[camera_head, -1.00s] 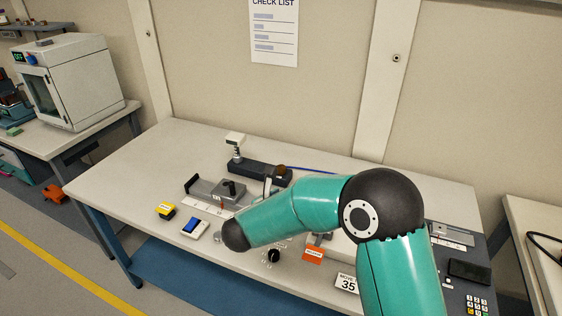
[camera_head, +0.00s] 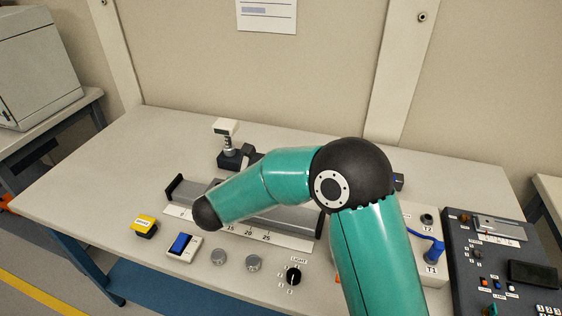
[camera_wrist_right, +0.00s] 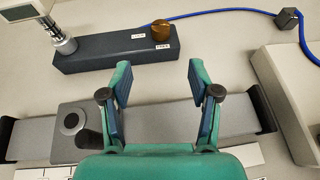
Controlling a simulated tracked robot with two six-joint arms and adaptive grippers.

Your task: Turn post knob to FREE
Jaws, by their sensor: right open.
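The post knob (camera_wrist_right: 161,31) is a brown-orange round knob on top of a long dark block (camera_wrist_right: 100,50) in the right wrist view. Two small white labels lie beside it; their text is too small to read surely. A metal post (camera_wrist_right: 63,40) with a pale head stands at the block's left end. My right gripper (camera_wrist_right: 159,72) is open and empty, its fingers pointing towards the block, with the knob ahead and apart. In the head view the post (camera_head: 227,141) shows, but my right arm hides the knob and gripper. My left gripper is out of view.
A grey rail (camera_wrist_right: 165,122) with a knobbed carriage (camera_wrist_right: 73,124) lies below the gripper. A blue cable (camera_wrist_right: 225,11) runs behind the knob. A yellow button box (camera_head: 145,227), blue rocker switch (camera_head: 181,245) and black LIGHT dial (camera_head: 293,276) line the bench front.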

